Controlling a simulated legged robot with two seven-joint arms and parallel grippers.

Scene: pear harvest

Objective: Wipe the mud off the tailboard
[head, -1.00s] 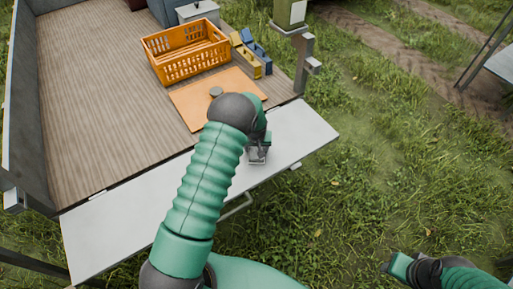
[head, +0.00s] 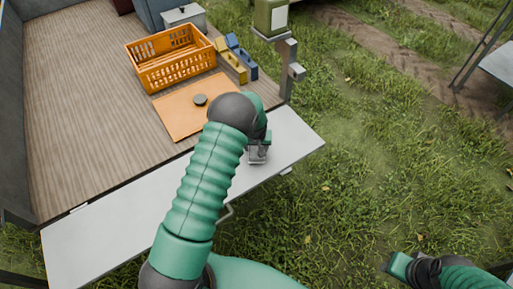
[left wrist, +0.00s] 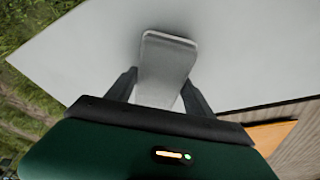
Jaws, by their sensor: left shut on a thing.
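The tailboard (head: 120,220) is a pale grey panel folded down flat along the rear of the wooden cart bed. Its visible surface looks plain, and I make out no mud on it. My left gripper (head: 258,154) is over the tailboard's right part, shut on a grey rounded flat block (left wrist: 166,62). In the left wrist view the block sits between both fingers against the pale panel; whether it touches is hard to tell. My left arm hides part of the tailboard. My right gripper (head: 394,266) is over the grass at the lower right, its fingers unclear.
On the cart bed (head: 85,100) are an orange crate (head: 172,73), an orange board (head: 180,118) with a small round grey thing (head: 200,100), and yellow (head: 234,66) and blue blocks (head: 247,66). A post (head: 288,70) stands at the bed's right corner. Grass (head: 390,150) lies open to the right.

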